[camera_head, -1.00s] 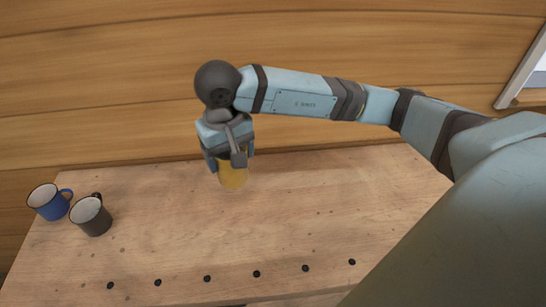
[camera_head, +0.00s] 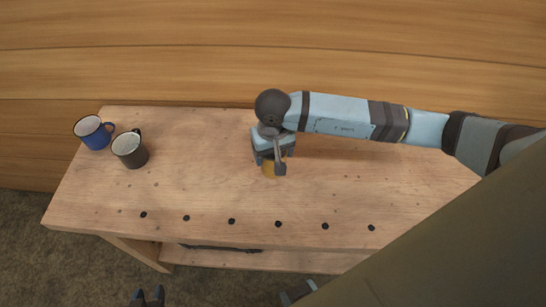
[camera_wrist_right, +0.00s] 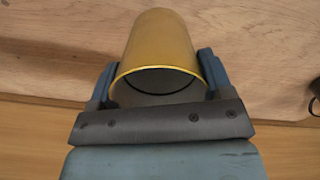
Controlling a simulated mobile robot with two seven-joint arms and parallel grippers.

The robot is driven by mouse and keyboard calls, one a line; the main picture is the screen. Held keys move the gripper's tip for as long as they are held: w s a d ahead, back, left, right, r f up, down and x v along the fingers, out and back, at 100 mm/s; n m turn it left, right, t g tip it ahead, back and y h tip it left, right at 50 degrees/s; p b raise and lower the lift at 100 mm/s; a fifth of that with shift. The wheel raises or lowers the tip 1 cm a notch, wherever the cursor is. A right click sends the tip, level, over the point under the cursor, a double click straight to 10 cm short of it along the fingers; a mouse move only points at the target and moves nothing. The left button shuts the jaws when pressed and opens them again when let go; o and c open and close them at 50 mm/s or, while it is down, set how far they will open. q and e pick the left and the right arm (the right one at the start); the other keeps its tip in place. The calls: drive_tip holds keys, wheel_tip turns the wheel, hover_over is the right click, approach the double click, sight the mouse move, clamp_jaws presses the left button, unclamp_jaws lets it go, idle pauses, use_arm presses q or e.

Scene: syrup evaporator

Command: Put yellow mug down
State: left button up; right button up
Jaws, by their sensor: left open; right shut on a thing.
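The yellow mug (camera_head: 268,171) is mostly hidden under my right gripper (camera_head: 274,161) in the head view, over the middle of the wooden bench (camera_head: 350,195). In the right wrist view the yellow mug (camera_wrist_right: 160,45) lies between the two fingers of my right gripper (camera_wrist_right: 155,74), which are shut on its sides.
A blue mug (camera_head: 94,133) and a black mug (camera_head: 130,150) stand close together at the bench's left end. A row of dark holes runs along the front edge. The bench top between the black mug and my right gripper is clear. A wooden wall stands behind.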

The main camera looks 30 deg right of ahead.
drive_tip(key=shift+f, duration=1.55)
drive_tip(key=shift+f, duration=0.2)
drive_tip(key=o, duration=1)
drive_tip(key=shift+c, duration=0.2)
drive_tip(key=shift+r, duration=0.1)
